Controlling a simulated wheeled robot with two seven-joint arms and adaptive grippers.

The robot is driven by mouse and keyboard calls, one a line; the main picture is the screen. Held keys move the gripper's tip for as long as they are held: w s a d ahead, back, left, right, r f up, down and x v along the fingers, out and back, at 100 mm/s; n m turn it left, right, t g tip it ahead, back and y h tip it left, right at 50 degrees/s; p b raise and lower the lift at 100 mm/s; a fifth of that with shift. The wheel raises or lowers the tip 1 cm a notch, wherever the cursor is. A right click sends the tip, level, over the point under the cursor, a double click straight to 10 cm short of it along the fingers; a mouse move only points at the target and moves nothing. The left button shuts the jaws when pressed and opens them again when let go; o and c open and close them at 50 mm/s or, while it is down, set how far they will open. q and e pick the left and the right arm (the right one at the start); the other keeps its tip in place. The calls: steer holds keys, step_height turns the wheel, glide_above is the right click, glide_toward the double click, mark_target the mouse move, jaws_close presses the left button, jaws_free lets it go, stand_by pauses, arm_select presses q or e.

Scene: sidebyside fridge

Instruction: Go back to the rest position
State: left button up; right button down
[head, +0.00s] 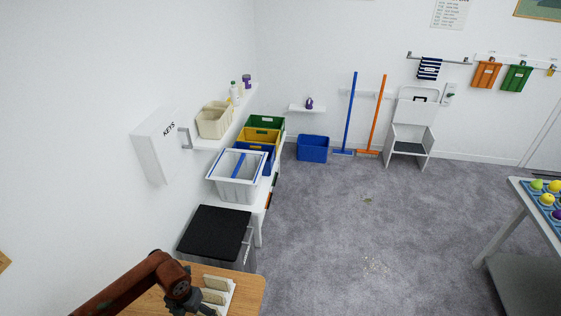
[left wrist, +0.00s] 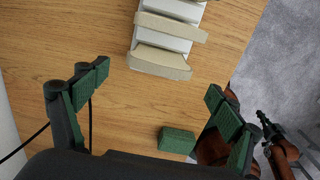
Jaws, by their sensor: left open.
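My left gripper (head: 188,298) is at the bottom left of the head view, over the wooden table (head: 254,290). In the left wrist view my left gripper (left wrist: 155,95) has its two green-padded fingers wide apart with nothing between them. Below it are the bare wood and a small green block (left wrist: 178,141), near the right finger. Reddish-brown parts with dark ends at the right edge of the left wrist view look like my other arm.
A white rack with beige slabs (left wrist: 163,62) stands on the table near the gripper. A black-topped unit (head: 215,232) and a shelf with white, blue, yellow and green bins (head: 265,122) line the left wall. A table with fruit-like items (head: 515,190) is at right.

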arm_select(q)
step_height(320, 180, down, 7)
steer(key=shift+r, duration=0.2)
step_height(320, 180, up, 3)
steer(key=shift+w+f, duration=0.1)
steer(key=shift+r, duration=0.35)
steer(key=shift+s+d+r, duration=0.2)
steer(key=shift+r, duration=0.2)
